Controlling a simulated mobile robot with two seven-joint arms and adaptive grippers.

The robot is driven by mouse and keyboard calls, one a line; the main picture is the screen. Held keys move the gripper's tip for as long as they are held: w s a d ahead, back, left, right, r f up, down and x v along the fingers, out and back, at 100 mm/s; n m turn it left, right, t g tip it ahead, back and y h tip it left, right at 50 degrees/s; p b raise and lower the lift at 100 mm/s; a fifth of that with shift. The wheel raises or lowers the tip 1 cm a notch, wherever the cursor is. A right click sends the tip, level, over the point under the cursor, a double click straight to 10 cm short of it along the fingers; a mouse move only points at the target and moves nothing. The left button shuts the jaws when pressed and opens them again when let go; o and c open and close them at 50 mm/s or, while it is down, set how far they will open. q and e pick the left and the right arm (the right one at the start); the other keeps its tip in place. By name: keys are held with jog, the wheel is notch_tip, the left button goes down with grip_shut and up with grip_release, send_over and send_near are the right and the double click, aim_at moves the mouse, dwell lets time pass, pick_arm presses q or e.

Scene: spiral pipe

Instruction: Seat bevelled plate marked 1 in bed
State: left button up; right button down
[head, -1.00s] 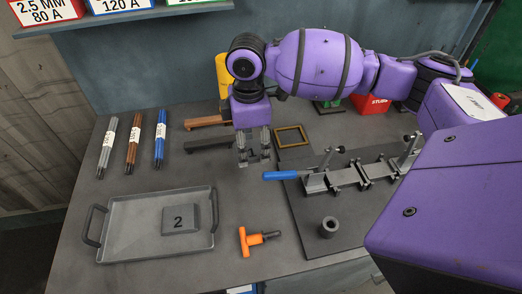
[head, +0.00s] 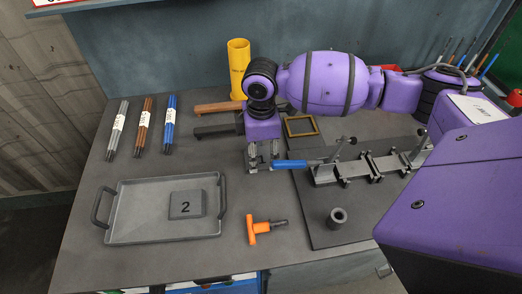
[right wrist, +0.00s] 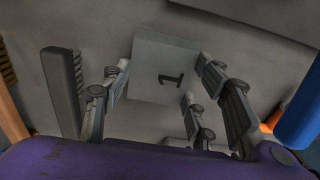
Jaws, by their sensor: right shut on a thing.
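The grey bevelled plate marked 1 (right wrist: 160,65) is between the fingers of my right gripper (right wrist: 158,88) in the right wrist view, its number facing the camera. The steel fixture (head: 345,174), which looks like the bed, has clamps and upright posts and sits on a dark base plate (head: 310,210). My left gripper is not in view.
A grey tray (head: 125,232) holds a plate marked 2 (head: 186,205). An orange T-handle tool (head: 258,229) and a dark ring (head: 337,217) lie in front. Brushes (head: 215,130), a brass frame (head: 300,126) and a yellow cylinder (head: 238,68) are behind. Electrode bundles (head: 143,125) lie left.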

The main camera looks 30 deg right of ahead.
jog(key=c, duration=0.7)
grip_release()
jog(key=shift+r, duration=0.1)
